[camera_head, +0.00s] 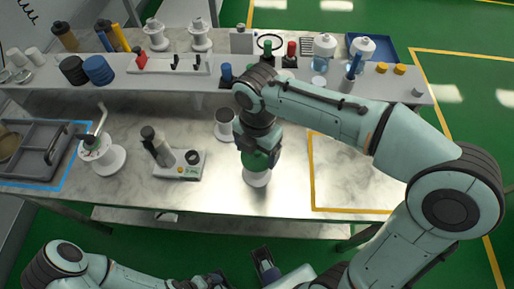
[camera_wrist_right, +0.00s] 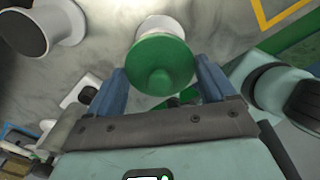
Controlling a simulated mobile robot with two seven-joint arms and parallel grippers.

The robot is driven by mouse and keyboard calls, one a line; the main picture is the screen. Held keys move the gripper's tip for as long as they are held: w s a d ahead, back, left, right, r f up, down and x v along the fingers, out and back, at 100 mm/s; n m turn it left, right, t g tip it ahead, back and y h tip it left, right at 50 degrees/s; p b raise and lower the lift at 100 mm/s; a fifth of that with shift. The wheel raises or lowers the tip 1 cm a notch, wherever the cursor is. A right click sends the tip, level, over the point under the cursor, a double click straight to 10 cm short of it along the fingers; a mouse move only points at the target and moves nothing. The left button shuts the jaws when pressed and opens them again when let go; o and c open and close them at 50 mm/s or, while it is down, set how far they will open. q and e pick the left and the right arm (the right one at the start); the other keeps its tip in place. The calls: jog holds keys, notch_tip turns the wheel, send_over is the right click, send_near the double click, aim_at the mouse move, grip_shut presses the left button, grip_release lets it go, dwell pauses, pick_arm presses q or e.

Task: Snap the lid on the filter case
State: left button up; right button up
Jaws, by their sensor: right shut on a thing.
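A green round lid (camera_wrist_right: 160,66) with a raised centre knob sits between the two blue fingers of my right gripper (camera_wrist_right: 165,82), which is shut on it. A white round case (camera_head: 257,178) stands on the marbled worktop directly under my right gripper (camera_head: 257,158) in the head view. The case (camera_wrist_right: 160,25) also shows just behind the lid in the wrist view. The lid is over or against the case; I cannot tell whether they touch or are fastened. My left gripper (camera_head: 240,272) is partly in view at the bottom, away from the worktop.
A raised shelf (camera_head: 180,88) holds bottles and jars. The yellow-outlined area (camera_head: 345,190) is clear.

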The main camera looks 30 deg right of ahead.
jog(key=shift+f+b, duration=0.35)
jog(key=shift+f, duration=0.15)
jog(key=o, duration=0.8)
jog(key=shift+o, duration=0.2)
notch_tip(320, 180, up, 13)
jog(key=p, duration=0.3)
jog(key=shift+r, duration=0.2)
